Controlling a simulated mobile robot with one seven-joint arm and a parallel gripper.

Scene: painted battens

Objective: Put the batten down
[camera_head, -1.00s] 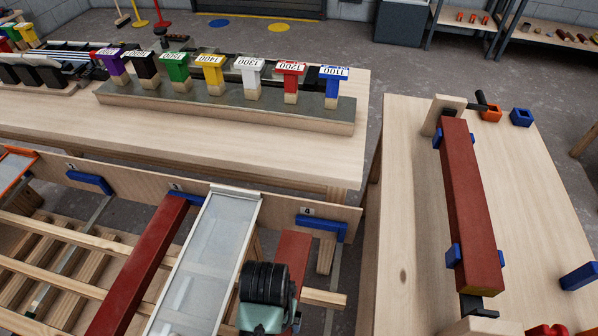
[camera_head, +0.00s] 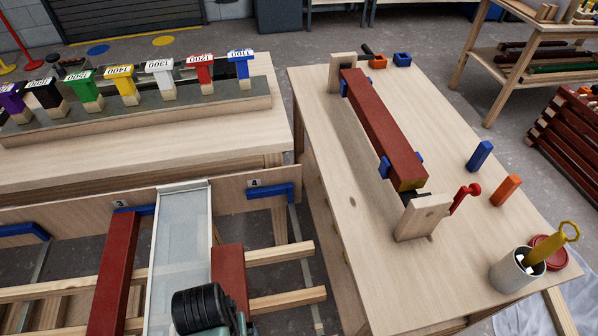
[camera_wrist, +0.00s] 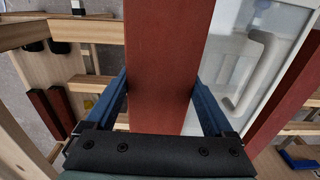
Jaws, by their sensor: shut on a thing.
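My gripper (camera_wrist: 160,115) is shut on a dark red batten (camera_wrist: 165,60), with a blue finger on each side of it in the wrist view. In the head view the held batten (camera_head: 229,275) shows partly behind my dark wrist, just right of a pale glazed panel (camera_head: 180,245). It lies over the slatted wooden rack near the blue bracket (camera_head: 271,191) marked 4. I cannot tell whether it touches the rack. A second red batten (camera_head: 115,270) lies in the rack left of the panel. A third red batten (camera_head: 385,122) lies on the right-hand bench between blue blocks.
A bench at the back left carries a row of coloured numbered blocks (camera_head: 161,74). The right bench (camera_head: 350,240) holds wooden end blocks, a red-handled clamp (camera_head: 465,195), loose blue and orange blocks and a grey cup (camera_head: 515,268). A stack of red battens (camera_head: 570,135) stands far right.

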